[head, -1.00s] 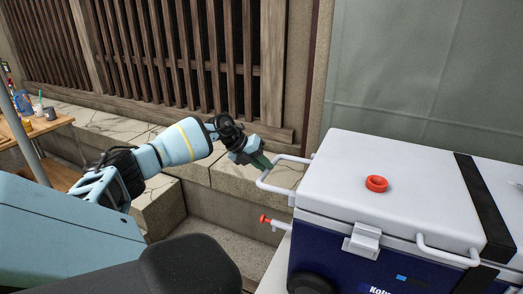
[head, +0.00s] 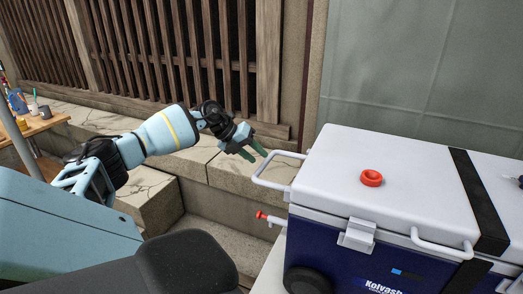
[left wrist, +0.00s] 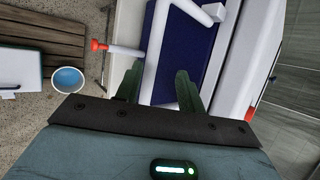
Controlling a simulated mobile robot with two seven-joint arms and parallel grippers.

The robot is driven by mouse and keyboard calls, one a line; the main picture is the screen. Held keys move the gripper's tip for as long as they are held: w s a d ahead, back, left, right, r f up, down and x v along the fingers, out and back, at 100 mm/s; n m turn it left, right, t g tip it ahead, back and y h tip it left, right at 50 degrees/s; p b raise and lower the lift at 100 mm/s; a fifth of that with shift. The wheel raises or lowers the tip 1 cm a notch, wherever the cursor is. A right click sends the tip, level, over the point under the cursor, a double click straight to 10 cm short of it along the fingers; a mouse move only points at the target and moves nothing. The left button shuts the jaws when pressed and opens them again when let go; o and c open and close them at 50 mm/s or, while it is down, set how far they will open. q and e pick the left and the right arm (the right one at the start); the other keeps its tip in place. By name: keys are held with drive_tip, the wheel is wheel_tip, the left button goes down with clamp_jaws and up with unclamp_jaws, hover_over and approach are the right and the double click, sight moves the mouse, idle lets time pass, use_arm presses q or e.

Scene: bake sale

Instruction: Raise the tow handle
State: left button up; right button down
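The tow handle (head: 255,179) is a white U-shaped bar on the left end of a blue cooler with a white lid (head: 330,155). It sticks out roughly level from the cooler's end, near lid height. My left gripper (head: 255,152) is open, its two green fingers apart, just beyond the handle's far left corner. In the left wrist view the white handle bar (left wrist: 157,50) runs between the two open fingers (left wrist: 158,88); I see no grip on it. My right gripper is out of view.
A red-tipped spigot (head: 262,215) juts from the cooler's end below the handle. A red ring (head: 371,178) lies on the lid. Stone ledges (head: 150,200) and a slatted wall stand behind. A wooden table (head: 35,127) with small items is at far left.

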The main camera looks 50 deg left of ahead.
use_arm(q)
drive_tip(key=shift+v, duration=1.95)
